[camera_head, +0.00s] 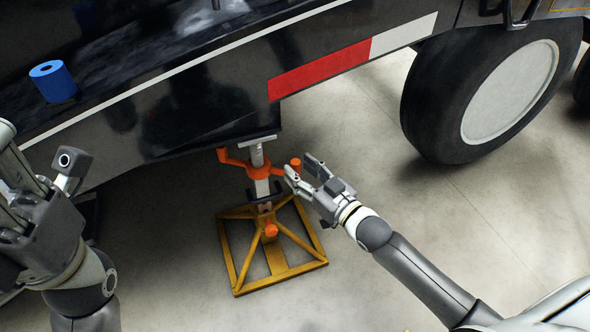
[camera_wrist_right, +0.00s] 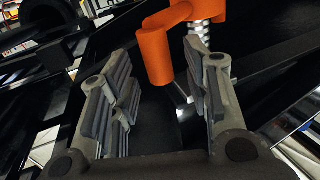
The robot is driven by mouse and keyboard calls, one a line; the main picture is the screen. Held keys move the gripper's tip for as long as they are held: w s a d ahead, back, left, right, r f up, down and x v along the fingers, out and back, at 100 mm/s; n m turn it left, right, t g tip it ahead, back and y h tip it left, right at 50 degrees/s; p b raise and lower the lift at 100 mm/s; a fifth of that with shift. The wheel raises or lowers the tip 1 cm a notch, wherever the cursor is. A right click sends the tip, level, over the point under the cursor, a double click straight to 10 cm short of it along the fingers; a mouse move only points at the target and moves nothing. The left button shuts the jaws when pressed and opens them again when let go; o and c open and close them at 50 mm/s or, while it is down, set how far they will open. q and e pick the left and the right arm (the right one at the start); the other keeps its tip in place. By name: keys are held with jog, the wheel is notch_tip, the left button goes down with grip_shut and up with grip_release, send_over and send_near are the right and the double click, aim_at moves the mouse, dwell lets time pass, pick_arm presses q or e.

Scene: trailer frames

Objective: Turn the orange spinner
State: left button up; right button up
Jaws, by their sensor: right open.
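The orange spinner (camera_head: 260,169) sits around the upright metal shaft of a jack stand, below the dark trailer frame. It has an arm out to the left and an upright knob (camera_head: 296,164) on the right. My right gripper (camera_head: 302,170) is open, its fingertips at the right-hand knob. In the right wrist view the orange knob (camera_wrist_right: 155,58) shows at the opening between the two fingers, near their tips; I cannot tell whether they touch it. The threaded shaft shows behind it. My left gripper (camera_head: 22,205) is at the left edge, away from the spinner, its fingers partly cut off.
The jack's yellow square base (camera_head: 237,280) stands on the concrete floor, with another orange part (camera_head: 271,231) low on it. A blue cylinder (camera_head: 53,82) is on the trailer. A large wheel (camera_head: 440,105) stands at the upper right. Floor to the right is clear.

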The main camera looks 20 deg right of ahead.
jog(key=shift+b+x, duration=0.45)
jog(key=shift+x, duration=1)
grip_shut()
